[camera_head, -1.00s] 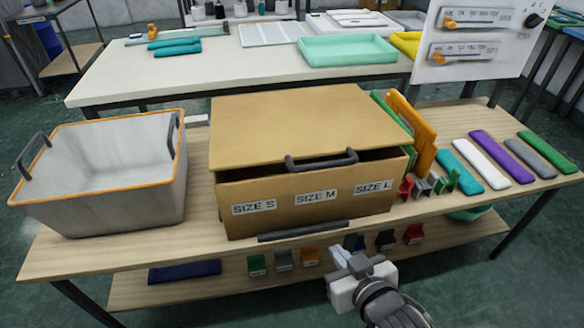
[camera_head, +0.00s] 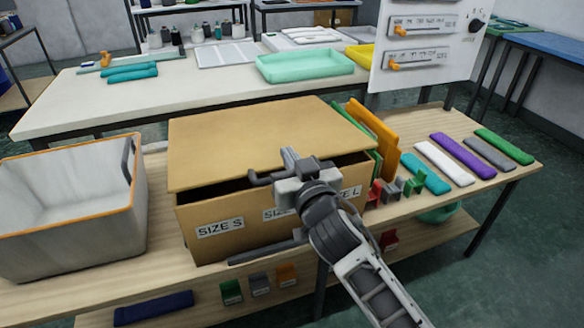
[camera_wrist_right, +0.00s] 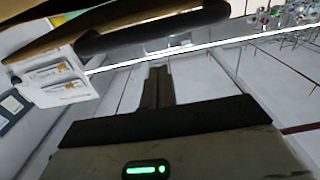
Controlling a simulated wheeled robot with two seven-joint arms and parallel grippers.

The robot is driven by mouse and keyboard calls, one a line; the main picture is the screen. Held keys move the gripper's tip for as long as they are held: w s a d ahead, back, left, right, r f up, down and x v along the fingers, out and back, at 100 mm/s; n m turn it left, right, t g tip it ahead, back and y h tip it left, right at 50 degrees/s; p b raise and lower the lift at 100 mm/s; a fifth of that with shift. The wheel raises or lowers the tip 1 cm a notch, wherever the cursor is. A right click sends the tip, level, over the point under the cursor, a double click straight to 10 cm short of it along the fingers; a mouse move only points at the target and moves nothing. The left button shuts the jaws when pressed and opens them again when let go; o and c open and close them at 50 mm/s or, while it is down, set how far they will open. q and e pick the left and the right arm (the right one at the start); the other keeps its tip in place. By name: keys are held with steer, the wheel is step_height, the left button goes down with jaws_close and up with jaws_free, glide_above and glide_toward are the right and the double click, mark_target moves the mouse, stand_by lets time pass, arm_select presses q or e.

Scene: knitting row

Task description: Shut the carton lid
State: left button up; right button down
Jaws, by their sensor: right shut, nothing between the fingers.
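The brown carton (camera_head: 215,238) stands on the wooden table with size labels on its front. Its lid (camera_head: 260,140) is tilted, with a dark gap between the lid's front edge and the carton's front wall. The dark lid handle (camera_head: 262,178) is partly hidden behind my right gripper (camera_head: 290,156). That gripper is shut and empty, in front of the lid's front edge; I cannot tell whether it touches the handle. In the right wrist view its closed fingers (camera_wrist_right: 158,86) show below the dark handle (camera_wrist_right: 150,30) and the lid's edge. My left gripper is not in view.
A grey bin (camera_head: 75,225) with an orange rim stands left of the carton. Upright orange and green panels (camera_head: 372,132) stand close at its right, with small coloured brackets (camera_head: 400,188) and several coloured strips (camera_head: 468,158) beyond. A white table (camera_head: 200,85) stands behind.

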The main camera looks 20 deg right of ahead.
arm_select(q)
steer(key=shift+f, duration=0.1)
arm_select(e)
steer(key=shift+s+f, duration=0.25)
steer(key=shift+f, duration=0.3)
steer(key=shift+s+f, duration=0.2)
steer(key=shift+f, duration=0.35)
